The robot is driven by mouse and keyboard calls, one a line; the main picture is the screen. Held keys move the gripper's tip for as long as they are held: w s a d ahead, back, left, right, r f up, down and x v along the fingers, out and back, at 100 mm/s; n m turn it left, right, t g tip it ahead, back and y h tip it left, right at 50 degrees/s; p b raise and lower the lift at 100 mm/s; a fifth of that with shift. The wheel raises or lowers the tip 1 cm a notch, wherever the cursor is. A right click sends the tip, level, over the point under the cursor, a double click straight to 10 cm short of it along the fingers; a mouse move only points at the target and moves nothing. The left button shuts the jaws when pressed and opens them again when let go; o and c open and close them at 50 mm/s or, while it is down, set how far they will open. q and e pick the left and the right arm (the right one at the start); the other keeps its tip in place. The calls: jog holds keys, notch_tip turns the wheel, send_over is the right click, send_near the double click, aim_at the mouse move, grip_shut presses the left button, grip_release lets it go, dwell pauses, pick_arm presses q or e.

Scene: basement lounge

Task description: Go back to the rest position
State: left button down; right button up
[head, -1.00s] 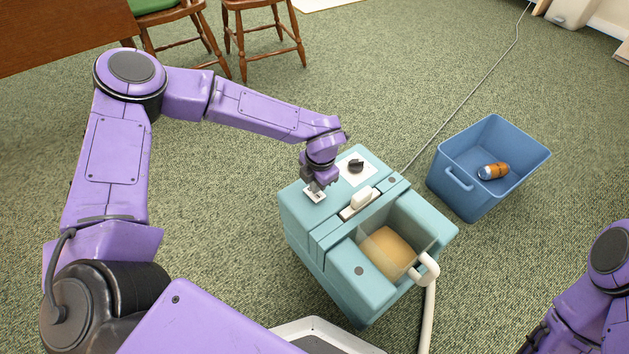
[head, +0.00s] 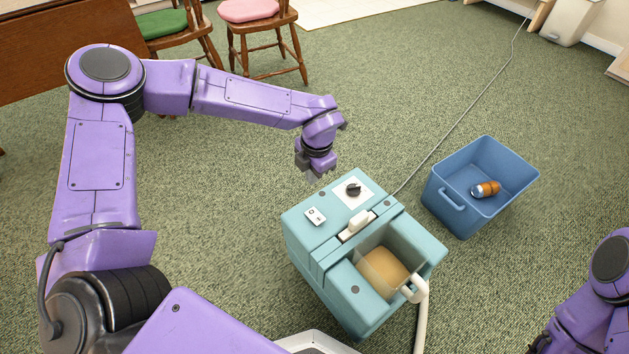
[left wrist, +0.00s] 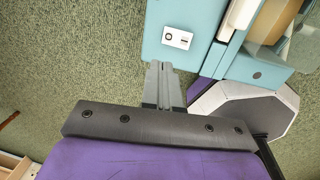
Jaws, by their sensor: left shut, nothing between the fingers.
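My left gripper (head: 315,175) hangs just beyond the far left edge of a teal machine, apart from it as far as I can tell. In the left wrist view its fingers (left wrist: 163,85) are closed together with nothing between them. The teal machine (head: 330,245) stands on the carpet and has a white switch plate (head: 315,216), a black knob (head: 353,189) and a white lever on top. The switch plate also shows in the left wrist view (left wrist: 177,38). My right arm (head: 600,290) shows at the lower right, but its gripper is outside the picture.
A blue bin (head: 462,212) with an orange-brown and silver item (head: 486,189) inside stands right of the machine. A white hose (head: 421,310) and a grey cord (head: 452,122) run from the machine. Two wooden chairs (head: 262,45) and a brown wooden panel (head: 70,45) are at the back left.

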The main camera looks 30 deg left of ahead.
pick_arm(q)
jog(key=shift+r, duration=0.1)
dwell(0.5)
jog(key=s+f+m+t+y, duration=0.1)
jog(key=s+f+m, duration=0.1)
jog(key=f+m, duration=0.2)
jog(key=s+f+m+t+y, duration=0.1)
jog(key=s+f+m+t, duration=0.1)
jog(key=s+f+m, duration=0.1)
jog(key=s+a+f+m+t+y, duration=0.1)
jog(key=s+f+m, duration=0.2)
jog(key=f+m, duration=0.3)
jog(key=shift+s+f+m+t, duration=0.1)
jog(key=shift+s+m+t, duration=0.15)
jog(key=shift+m+t, duration=0.05)
jog(key=s+a+f+m+g, duration=0.1)
jog(key=s+a+f+m, duration=0.1)
jog(key=s+m, duration=0.35)
jog(key=s+a+f+m, duration=0.2)
jog(key=s, duration=0.6)
jog(key=s+a+f+m+g, duration=0.1)
jog(key=s+a+f+m, duration=0.2)
jog(key=s, duration=0.4)
notch_tip(320, 180, up, 25)
jog(key=d+p, duration=0.1)
jog(key=p, duration=2.3)
jog(key=shift+w+d+f+h, duration=0.2)
jog(key=shift+w+d+h, duration=0.2)
jog(key=shift+w, duration=0.05)
